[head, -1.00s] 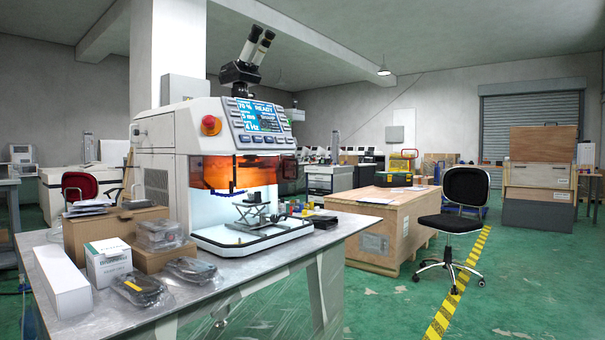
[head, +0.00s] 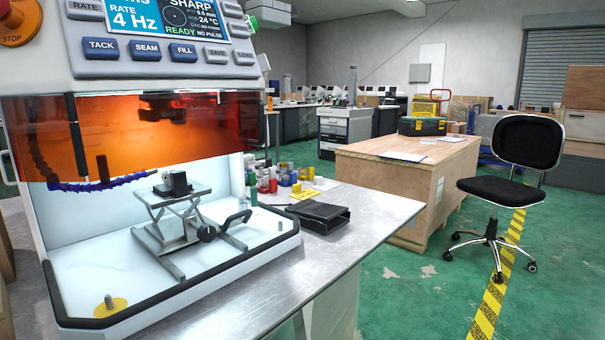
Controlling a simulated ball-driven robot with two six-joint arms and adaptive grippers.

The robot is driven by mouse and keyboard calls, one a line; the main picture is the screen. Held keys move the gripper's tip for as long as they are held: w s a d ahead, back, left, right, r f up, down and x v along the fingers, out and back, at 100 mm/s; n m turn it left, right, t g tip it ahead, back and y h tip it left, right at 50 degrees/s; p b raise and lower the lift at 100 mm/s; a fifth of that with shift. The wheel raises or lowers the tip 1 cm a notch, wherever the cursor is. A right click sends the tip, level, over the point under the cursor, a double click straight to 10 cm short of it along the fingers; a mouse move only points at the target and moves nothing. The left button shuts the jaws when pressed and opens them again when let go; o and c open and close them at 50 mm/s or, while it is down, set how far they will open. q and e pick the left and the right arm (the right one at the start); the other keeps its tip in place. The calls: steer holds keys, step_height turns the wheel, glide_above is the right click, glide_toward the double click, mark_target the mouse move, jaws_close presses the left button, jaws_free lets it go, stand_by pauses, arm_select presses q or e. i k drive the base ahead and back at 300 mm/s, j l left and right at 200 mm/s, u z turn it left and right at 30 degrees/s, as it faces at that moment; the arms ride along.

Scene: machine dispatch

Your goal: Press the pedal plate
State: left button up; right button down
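A black, low wedge-shaped unit that looks like the pedal (head: 318,216) lies on the metal bench, just right of the machine's white tray. Its flat sloping top, which appears to be the pedal plate (head: 314,208), is uncovered, with nothing resting on it. The welding machine (head: 160,75) stands at the left, and its screen (head: 190,18) reads READY and NO PULSE. Neither of my grippers is in view.
A lifting stand (head: 176,222) sits inside the machine's work bay. Several small coloured containers (head: 290,180) stand behind the pedal. The metal bench top (head: 378,212) is bare to the pedal's right. A wooden crate (head: 410,180) and black chair (head: 515,165) stand beyond.

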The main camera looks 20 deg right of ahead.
mark_target(325, 212)
steer(key=i+l+u, duration=0.15)
steer(key=i+l, duration=0.25)
steer(key=i+l+u, duration=0.1)
steer(key=i+l, duration=0.25)
steer(key=l, duration=0.15)
